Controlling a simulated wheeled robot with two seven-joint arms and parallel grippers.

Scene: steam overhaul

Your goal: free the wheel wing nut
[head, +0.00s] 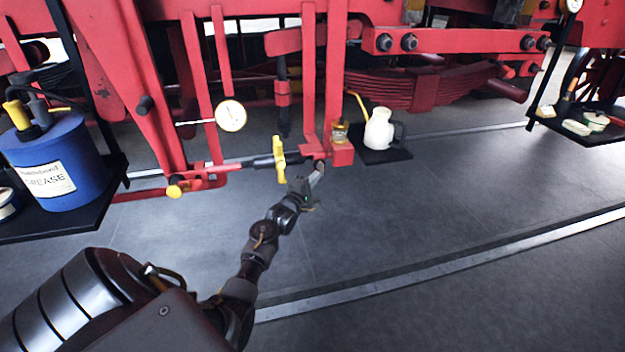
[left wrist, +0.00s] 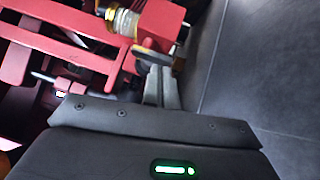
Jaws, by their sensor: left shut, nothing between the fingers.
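A yellow wing-shaped piece (head: 279,158) sits upright on a horizontal rod of the red frame in the head view. It looks like the wing nut, though I cannot tell for certain. My left gripper (head: 318,172) is to its right, apart from it, just under a red block (head: 342,154). In the left wrist view the fingers (left wrist: 162,86) are together and empty, close to a dark piece with a yellowish edge (left wrist: 157,54); I cannot tell whether they touch it. My right gripper is in neither view.
A glass cup with amber contents (head: 340,132) is on the red block. A white jug (head: 380,130) stands on a dark tray behind. A blue grease drum (head: 58,165) stands at left. A dial gauge (head: 231,116) hangs above the rod. The floor at front right is clear.

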